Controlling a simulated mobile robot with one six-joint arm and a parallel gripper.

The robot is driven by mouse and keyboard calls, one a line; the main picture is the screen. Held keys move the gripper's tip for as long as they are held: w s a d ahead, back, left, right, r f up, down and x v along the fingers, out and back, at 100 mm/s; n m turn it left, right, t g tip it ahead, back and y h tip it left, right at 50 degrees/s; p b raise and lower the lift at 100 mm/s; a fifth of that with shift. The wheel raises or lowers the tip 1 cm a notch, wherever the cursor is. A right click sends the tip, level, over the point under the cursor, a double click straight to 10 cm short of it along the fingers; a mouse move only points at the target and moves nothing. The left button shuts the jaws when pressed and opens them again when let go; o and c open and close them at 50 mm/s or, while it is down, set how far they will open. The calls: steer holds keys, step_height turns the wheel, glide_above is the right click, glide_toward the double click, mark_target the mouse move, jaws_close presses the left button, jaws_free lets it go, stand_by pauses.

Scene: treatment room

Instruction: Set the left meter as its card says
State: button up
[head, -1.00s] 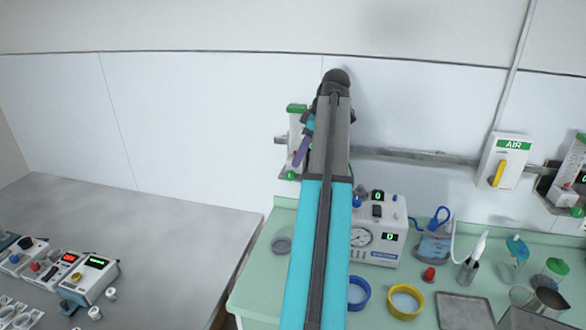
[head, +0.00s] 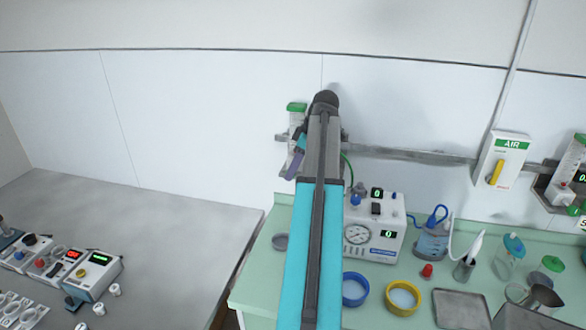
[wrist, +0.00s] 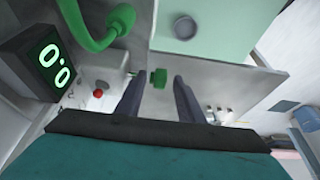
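The left meter (head: 296,118), a white body with a green top, is mounted on the wall rail and partly hidden behind my arm. In the wrist view its black display (wrist: 50,62) reads 0.0 in green, sideways. A green knob (wrist: 158,78) shows between the fingertips of my gripper (wrist: 159,84). The fingers are apart, and I cannot tell whether they touch the knob. A red ball (wrist: 97,93) shows left of the fingers. My purple gripper (head: 295,163) is in front of the meter's lower part in the head view. No readable card for this meter shows.
A green hose (wrist: 100,35) curves beside the display. An AIR box (head: 498,160) and another meter (head: 570,178) are at right.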

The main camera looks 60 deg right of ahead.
jaws_close()
steer(key=shift+w+g, duration=0.1)
steer(key=shift+g, duration=0.3)
steer(key=shift+w+a+g+h, duration=0.1)
steer(key=shift+w+g+h, duration=0.15)
steer(key=shift+g, duration=0.35)
steer(key=shift+w+a+g+h, duration=0.1)
steer(key=shift+g+h, duration=0.15)
steer(key=shift+g, duration=0.35)
steer(key=g+p, duration=0.1)
steer(key=g+h, duration=0.1)
steer(key=g, duration=0.1)
steer(key=shift+w+a+g+p, duration=0.1)
steer(key=shift+w+g+p, duration=0.2)
steer(key=shift+w+p, duration=0.1)
steer(key=g, duration=0.1)
steer(key=g+p, duration=0.1)
steer(key=shift+w+a+f+g+h, duration=0.1)
steer(key=shift+w+f+g+h, duration=0.05)
steer(key=shift+w+g+h, duration=0.2)
steer(key=shift+w+a+f+g+h+p, duration=0.1)
steer(key=shift+f+g+h+p, duration=0.2)
steer(key=shift+g+h+p, duration=0.7)
steer(key=shift+f+g+y, duration=0.1)
steer(key=shift+g+y, duration=0.25)
steer(key=shift+y, duration=0.1)
